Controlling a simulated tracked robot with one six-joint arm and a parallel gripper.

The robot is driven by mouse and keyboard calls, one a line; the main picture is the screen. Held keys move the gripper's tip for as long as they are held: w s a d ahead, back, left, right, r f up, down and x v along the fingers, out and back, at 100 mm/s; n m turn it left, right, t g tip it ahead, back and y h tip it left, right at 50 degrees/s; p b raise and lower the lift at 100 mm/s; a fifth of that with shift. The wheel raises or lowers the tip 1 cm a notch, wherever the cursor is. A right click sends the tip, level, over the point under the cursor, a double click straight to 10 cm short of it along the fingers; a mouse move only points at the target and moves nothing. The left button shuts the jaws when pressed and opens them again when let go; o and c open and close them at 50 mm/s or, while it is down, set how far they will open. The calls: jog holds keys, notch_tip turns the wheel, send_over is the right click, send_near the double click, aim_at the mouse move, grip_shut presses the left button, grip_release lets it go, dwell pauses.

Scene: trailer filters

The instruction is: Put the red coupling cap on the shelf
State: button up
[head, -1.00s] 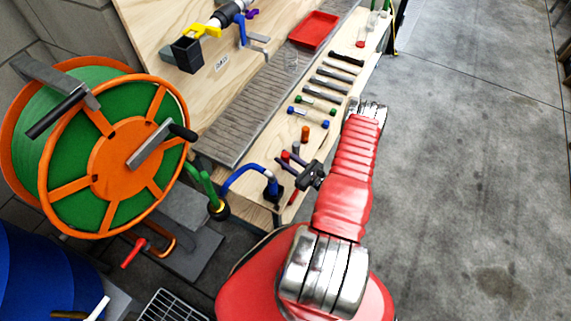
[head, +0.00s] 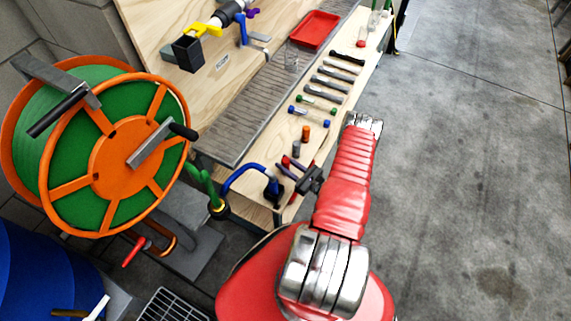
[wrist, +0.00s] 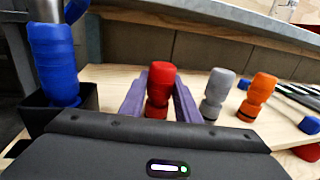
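The red coupling cap (wrist: 161,88) stands upright on the wooden bench. In the head view the cap (head: 286,160) is small and partly hidden by my gripper. My gripper (wrist: 160,95) has its two purple fingers on either side of the cap in the wrist view, apparently open with the cap between them. In the head view my gripper (head: 291,167) is low at the bench's near end. The shelf (head: 232,125) is the long grey slatted surface behind the bench top. Its edge (wrist: 210,9) crosses the top of the wrist view.
A grey cap (wrist: 217,88) and an orange cap (wrist: 259,90) stand right of the red one. A blue hose nozzle (wrist: 54,65) in a black holder is close on the left.

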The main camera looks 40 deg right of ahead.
jog(key=o, duration=0.4)
jog(key=shift+r, duration=0.15)
jog(key=s+d, duration=0.1)
jog(key=s, duration=1.1)
jog(key=shift+d, duration=0.4)
dwell(0.4)
